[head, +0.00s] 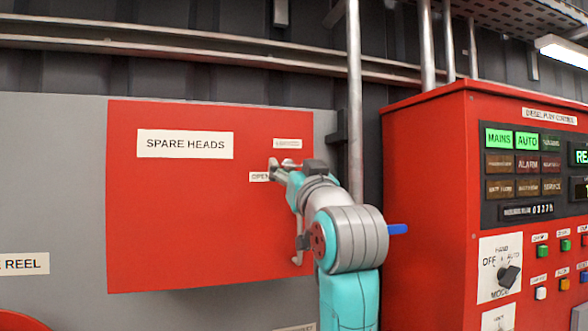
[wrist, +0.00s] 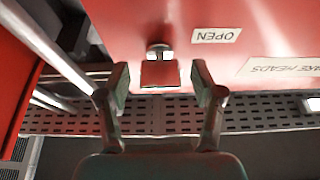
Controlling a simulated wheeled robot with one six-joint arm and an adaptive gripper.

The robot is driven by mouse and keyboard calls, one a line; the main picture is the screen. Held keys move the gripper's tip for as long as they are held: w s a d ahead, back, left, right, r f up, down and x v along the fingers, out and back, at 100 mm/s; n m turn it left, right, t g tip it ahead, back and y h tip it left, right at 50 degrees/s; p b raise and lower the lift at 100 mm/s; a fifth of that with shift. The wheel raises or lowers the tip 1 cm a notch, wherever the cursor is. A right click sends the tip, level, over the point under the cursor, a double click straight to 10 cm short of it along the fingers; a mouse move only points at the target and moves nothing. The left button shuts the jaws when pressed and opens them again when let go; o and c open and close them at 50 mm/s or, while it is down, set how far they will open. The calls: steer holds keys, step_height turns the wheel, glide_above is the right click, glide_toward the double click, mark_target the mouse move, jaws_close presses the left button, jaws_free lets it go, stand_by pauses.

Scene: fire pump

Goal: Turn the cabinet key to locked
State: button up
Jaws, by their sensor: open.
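The red spare heads cabinet (head: 190,225) hangs on the wall, its door face flat and shut. My gripper (head: 278,168) is at the right part of the door, beside the OPEN label (head: 258,177), and covers the key there. In the wrist view, which is upside down, the key (wrist: 160,73) shows as a red block below a small bright metal part on the red door. My gripper (wrist: 160,80) is open, with one finger on each side of the key and a gap on both sides. I cannot tell how deep the fingers reach around it.
A vertical pipe (head: 354,100) runs just right of the cabinet. The red pump control panel (head: 425,200) stands further right, with lit MAINS and AUTO lamps. A door handle (head: 299,243) shows partly behind my arm. The door's left part is clear.

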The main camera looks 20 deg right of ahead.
steer(key=c, duration=1.1)
steer(key=shift+c, duration=0.2)
steer(key=shift+m+h, duration=0.4)
steer(key=shift+m, duration=0.2)
steer(key=m+h, duration=0.1)
steer(key=m, duration=0.2)
steer(key=m+h, duration=0.1)
steer(key=m, duration=0.1)
steer(key=shift+a+m+g+h, duration=0.15)
steer(key=shift+m+g+h, duration=0.15)
steer(key=shift+m, duration=0.1)
steer(key=m+g+h, duration=0.1)
steer(key=m, duration=0.2)
steer(key=m+h, duration=0.1)
steer(key=m, duration=0.2)
steer(key=shift+g+h, duration=0.4)
steer(key=m+g, duration=0.1)
steer(key=m, duration=0.4)
steer(key=shift+r+g+h, duration=0.1)
steer(key=shift+g+h, duration=0.3)
steer(key=shift+m+g, duration=0.8)
steer(key=shift+m, duration=1.3)
